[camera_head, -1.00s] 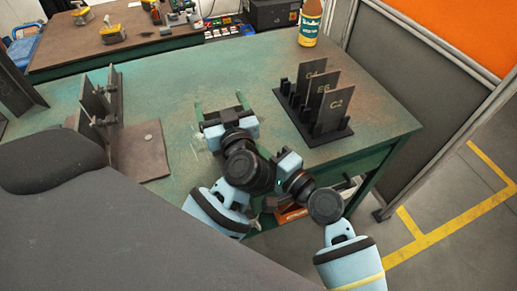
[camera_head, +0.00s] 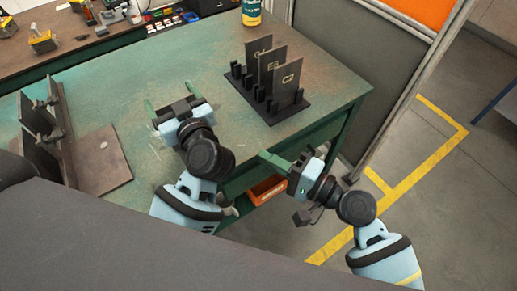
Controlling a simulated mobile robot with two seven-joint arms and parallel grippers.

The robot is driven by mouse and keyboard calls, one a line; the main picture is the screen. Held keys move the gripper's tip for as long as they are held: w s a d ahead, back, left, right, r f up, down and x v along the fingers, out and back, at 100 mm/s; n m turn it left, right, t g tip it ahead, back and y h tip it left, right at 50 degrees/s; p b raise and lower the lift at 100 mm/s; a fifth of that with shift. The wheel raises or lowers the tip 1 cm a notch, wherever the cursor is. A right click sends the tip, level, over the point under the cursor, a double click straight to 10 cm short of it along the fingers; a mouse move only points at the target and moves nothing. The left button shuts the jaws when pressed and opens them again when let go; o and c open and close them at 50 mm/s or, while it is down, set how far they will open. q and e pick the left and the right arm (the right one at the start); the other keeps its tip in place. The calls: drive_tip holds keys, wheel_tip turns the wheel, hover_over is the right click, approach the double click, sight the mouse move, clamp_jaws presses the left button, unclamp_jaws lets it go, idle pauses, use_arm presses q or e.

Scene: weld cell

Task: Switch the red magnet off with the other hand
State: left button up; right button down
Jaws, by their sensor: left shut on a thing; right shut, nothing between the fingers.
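I cannot make out the red magnet in this view. My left gripper (camera_head: 171,96) is low over the green table (camera_head: 130,75). Its green fingers point toward the back of the table. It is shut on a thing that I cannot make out. My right gripper (camera_head: 268,157) is at the table's right front edge, right of and nearer than the left one. Its green fingers point left. It is shut and holds nothing.
A black rack (camera_head: 272,108) with upright lettered plates stands behind my grippers. A dark welded plate fixture (camera_head: 98,160) is at the left. A yellow clamp-like tool (camera_head: 42,42) sits on the back bench (camera_head: 85,55). An orange drawer (camera_head: 268,190) is under the table. The table's middle is clear.

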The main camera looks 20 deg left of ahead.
drive_tip(key=c, duration=1.9)
unclamp_jaws()
drive_tip(key=shift+d, duration=0.1)
drive_tip(key=o, duration=0.5)
drive_tip(key=shift+w+a+n+g, duration=0.4)
drive_tip(key=shift+n+g, duration=0.1)
drive_tip(key=shift+n, duration=0.5)
drive_tip(key=shift+c, duration=0.2)
drive_tip(key=shift+o, duration=1.4)
drive_tip(key=w+a+n+g, duration=0.1)
drive_tip(key=n, duration=0.2)
drive_tip(key=w+a+n+g, duration=0.1)
drive_tip(key=n+g, duration=0.1)
drive_tip(key=n, duration=0.2)
drive_tip(key=w+a+n+g+h, duration=0.1)
drive_tip(key=w+n, duration=0.1)
drive_tip(key=n, duration=0.1)
drive_tip(key=shift+a+r+g, duration=0.1)
drive_tip(key=shift+r+g, duration=0.2)
drive_tip(key=shift+g, duration=0.1)
drive_tip(key=w+r+n+g+h, duration=0.4)
drive_tip(key=r+n+g, duration=0.1)
drive_tip(key=n, duration=0.9)
drive_tip(key=x, duration=1.2)
drive_tip(key=shift+w+a, duration=0.2)
drive_tip(key=shift+a, duration=0.2)
drive_tip(key=c, duration=0.7)
